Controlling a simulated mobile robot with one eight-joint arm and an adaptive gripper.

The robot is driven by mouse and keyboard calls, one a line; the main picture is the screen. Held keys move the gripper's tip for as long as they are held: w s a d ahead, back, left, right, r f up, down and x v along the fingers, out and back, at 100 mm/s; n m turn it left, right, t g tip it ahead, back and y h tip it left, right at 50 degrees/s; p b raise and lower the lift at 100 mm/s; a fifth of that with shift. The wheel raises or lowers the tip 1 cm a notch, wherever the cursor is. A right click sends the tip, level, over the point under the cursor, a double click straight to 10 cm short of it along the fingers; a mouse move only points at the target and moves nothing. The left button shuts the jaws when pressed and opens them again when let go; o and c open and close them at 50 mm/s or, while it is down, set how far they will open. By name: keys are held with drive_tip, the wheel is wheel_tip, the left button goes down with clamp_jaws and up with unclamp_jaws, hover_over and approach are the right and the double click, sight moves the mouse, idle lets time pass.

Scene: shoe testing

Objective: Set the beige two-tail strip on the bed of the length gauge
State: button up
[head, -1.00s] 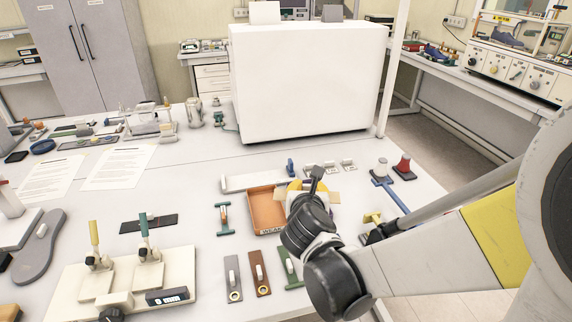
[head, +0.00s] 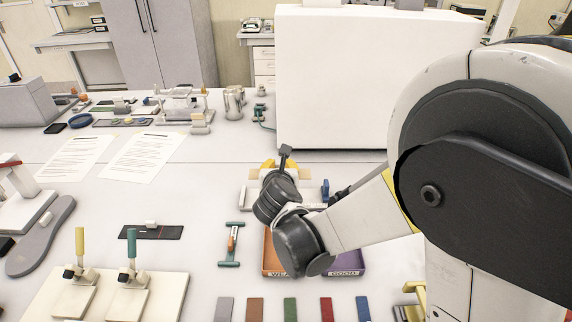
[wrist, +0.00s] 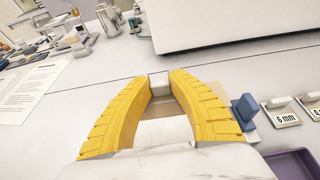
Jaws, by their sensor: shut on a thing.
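My gripper (wrist: 160,84), with yellow fingers, is shut on the beige two-tail strip (wrist: 38,88), with a pale block between its fingertips. Beige parts show on both sides of the fingers in the head view (head: 255,174), where my wrist hides the middle. The length gauge (head: 249,198) is a pale bar with a blue end stop (head: 326,190), which also shows in the wrist view (wrist: 243,112). The gripper is at the gauge, near its far side. I cannot tell whether the strip touches the bed.
An orange tray (head: 268,262) and a purple tray marked GOOD (head: 350,262) lie in front of the gauge. A large white box (head: 340,80) stands behind. A teal tool (head: 231,245) lies at left. Thickness blocks (wrist: 283,118) sit right of the gauge.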

drive_tip(key=shift+s, duration=0.15)
drive_tip(key=shift+f, duration=0.1)
wheel_tip(320, 180, down, 6)
drive_tip(key=b, duration=0.5)
drive_tip(key=shift+r, duration=0.25)
drive_tip(key=shift+b, duration=0.45)
idle(1.2)
drive_tip(key=shift+f, duration=1.05)
drive_tip(key=o, duration=1)
drive_tip(key=shift+c, duration=0.2)
